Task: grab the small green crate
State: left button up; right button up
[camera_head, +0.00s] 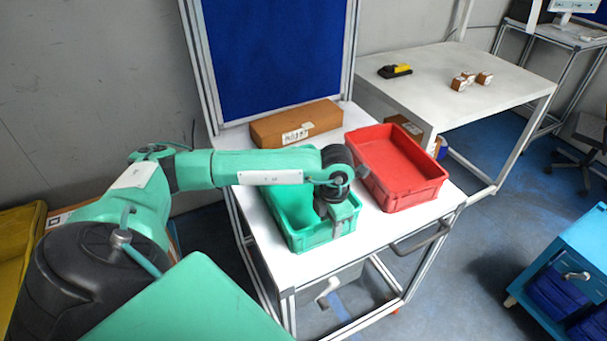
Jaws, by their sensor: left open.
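The small green crate (287,222) stands on the white top of a wheeled table (261,249), at its near left part. My left arm reaches in from the left across the crate. My left gripper (331,224) points down at the crate's right part, at its near right wall, and is open. The arm and wrist hide part of the crate's far side. I cannot tell whether the fingers touch the wall. My right gripper is not in view.
A red crate (405,200) stands just right of the green crate. A long brown box (296,124) lies at the table's back, before a blue panel (277,55). A second table (440,95) at the right bears a yellow-black scanner (394,71) and several small boxes (460,83).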

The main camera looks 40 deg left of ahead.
pick_arm(q)
grip_shut()
jog(key=shift+r, duration=0.1)
